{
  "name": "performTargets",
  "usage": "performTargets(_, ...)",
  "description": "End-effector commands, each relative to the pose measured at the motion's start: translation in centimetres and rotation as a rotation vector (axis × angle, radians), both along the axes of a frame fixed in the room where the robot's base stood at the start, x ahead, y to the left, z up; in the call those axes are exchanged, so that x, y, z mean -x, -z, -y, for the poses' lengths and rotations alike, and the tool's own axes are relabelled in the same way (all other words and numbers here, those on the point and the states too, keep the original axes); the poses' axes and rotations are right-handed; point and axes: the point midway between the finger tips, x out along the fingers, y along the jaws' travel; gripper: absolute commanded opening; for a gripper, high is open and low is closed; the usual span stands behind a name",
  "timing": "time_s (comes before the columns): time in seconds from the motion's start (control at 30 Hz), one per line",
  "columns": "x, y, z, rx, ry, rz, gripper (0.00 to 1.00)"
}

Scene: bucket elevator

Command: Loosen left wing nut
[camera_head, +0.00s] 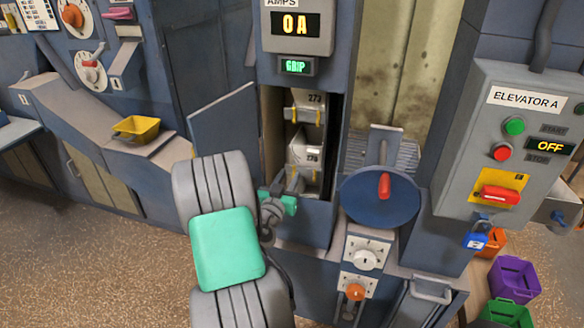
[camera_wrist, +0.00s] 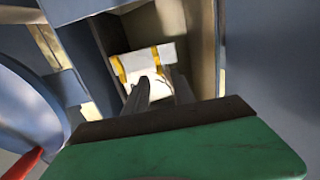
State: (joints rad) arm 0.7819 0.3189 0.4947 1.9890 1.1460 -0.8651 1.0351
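Two pale buckets, the upper one marked 273 (camera_head: 306,103) and the lower one (camera_head: 304,151), sit inside the open elevator casing. Each has small yellow parts at its front. In the wrist view a white bucket (camera_wrist: 140,62) has one yellow strip on the left (camera_wrist: 120,69) and one on the right (camera_wrist: 156,57). No wing nut can be made out clearly. My gripper (camera_head: 296,182) is at the casing opening, in front of the lower bucket. Its fingers (camera_wrist: 162,82) point at the bucket with a gap between them; whether they touch it is unclear.
An opened door panel (camera_head: 225,130) stands left of the opening. A blue wheel with a red handle (camera_head: 375,200) is close on the right. The Elevator A panel (camera_head: 508,140) reads OFF, with a blue padlock (camera_head: 476,241) below. A yellow bin (camera_head: 137,129) sits on the left ledge.

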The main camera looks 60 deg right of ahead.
Motion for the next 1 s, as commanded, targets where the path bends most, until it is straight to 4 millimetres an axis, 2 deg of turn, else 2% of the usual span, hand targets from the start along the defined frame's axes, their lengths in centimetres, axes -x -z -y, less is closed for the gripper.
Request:
performTargets(0.1,-0.2,-0.4,2.1,-0.001,0.003,0.0,0.31)
performTargets(0.2,-0.4,-0.2,3.1,-0.001,0.002,-0.001,0.31)
performTargets(0.47,-0.5,0.0,3.5,-0.001,0.0,-0.001,0.31)
performTargets(0.87,-0.6,0.0,3.4,-0.001,0.0,-0.001,0.0)
performTargets(1.0,-0.6,0.0,3.4,-0.001,0.0,-0.001,0.0)
